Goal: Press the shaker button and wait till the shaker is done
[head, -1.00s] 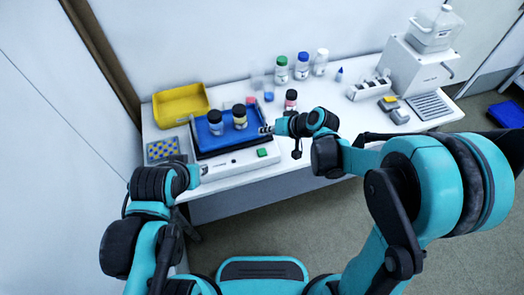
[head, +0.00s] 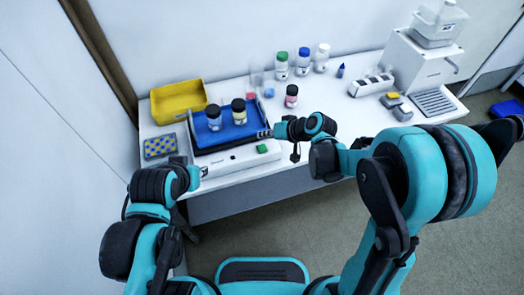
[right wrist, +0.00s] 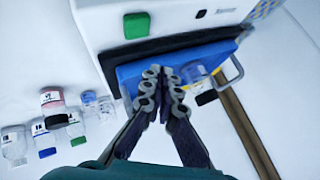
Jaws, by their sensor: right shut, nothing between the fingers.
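The shaker (head: 225,163) is a white box with a blue tray (head: 226,133) on top. My right gripper (head: 264,133) is shut and empty, just behind the button at the tray's right edge, apart from the button. Its fingertips (right wrist: 163,76) appear over the blue tray. My left gripper (head: 203,171) is at the shaker's front left; its fingers are too small to read.
A yellow bin (head: 179,101) stands behind the shaker and a blue-and-yellow rack (head: 160,147) to its left. Several bottles line the wall. A white machine (head: 415,68) stands at the right.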

